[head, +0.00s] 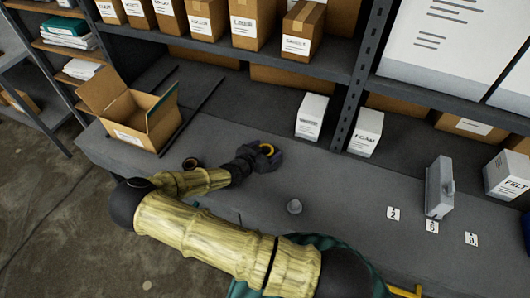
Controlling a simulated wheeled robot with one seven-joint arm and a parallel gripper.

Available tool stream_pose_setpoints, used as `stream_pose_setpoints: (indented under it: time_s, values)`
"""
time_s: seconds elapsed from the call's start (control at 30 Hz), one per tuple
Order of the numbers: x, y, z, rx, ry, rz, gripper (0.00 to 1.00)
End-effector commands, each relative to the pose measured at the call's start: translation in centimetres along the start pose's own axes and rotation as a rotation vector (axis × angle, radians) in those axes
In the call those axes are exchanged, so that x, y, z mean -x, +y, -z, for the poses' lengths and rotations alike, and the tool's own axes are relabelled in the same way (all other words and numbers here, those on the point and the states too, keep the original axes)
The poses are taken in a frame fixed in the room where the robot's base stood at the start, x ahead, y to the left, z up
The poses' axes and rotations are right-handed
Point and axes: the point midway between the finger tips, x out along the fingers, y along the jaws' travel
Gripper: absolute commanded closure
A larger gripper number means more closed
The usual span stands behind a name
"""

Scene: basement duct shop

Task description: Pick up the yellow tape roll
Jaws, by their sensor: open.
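The yellow tape roll (267,148) shows only as a small yellow arc on the grey bench, in the middle of the head view. My gripper (270,154) is right at it, with the dark fingers hiding most of the roll. The jaws are open. The roll appears to lie between or just under the fingers; I cannot tell whether they touch it.
A dark round roll (190,163) lies on the bench to the left. An open cardboard box (135,115) stands behind it. White boxes (311,116) stand at the back. A small grey cone (294,207), number cards (393,213) and a grey block (438,185) are to the right.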

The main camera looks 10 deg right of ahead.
Motion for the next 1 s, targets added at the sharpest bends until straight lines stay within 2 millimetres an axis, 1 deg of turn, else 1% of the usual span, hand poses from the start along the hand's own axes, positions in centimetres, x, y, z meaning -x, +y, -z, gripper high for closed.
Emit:
stream_pose_setpoints:
  time_s: [0.27,0.37,0.5,0.53,0.83,1.0]
  values:
    - [0.0,0.0,0.0,0.0,0.001,0.0,0.24]
    - [0.0,0.0,0.0,0.0,0.001,0.0,0.42]
    - [0.0,0.0,0.0,0.0,0.001,0.0,0.69]
    - [0.0,0.0,0.0,0.0,0.001,0.0,0.73]
    - [0.1,0.0,0.2,-0.001,0.001,0.0,0.73]
    - [0.5,-0.1,1.2,-0.003,0.002,0.001,0.73]
